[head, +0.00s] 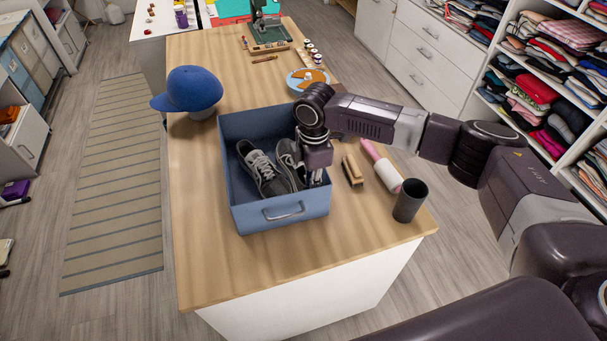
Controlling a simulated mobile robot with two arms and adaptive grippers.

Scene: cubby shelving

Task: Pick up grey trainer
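A pair of grey trainers with pale laces lies in a blue open box on the wooden table. The left trainer (264,170) shows almost whole. The right trainer (288,163) is partly hidden by my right gripper (316,182). The blue box (279,225) has a metal handle on its near wall. My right gripper points down inside the box's right side, at the right trainer's right edge. I cannot tell whether it touches the trainer, or whether its fingers are open or shut. My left gripper is not in view.
Right of the box are a brush (352,170), a lint roller (381,168) and a dark cup (410,201). A blue cap (188,90) sits on a stand behind left. Farther back are a round blue-orange item (308,79) and a sewing machine (265,28). The table's front left is clear.

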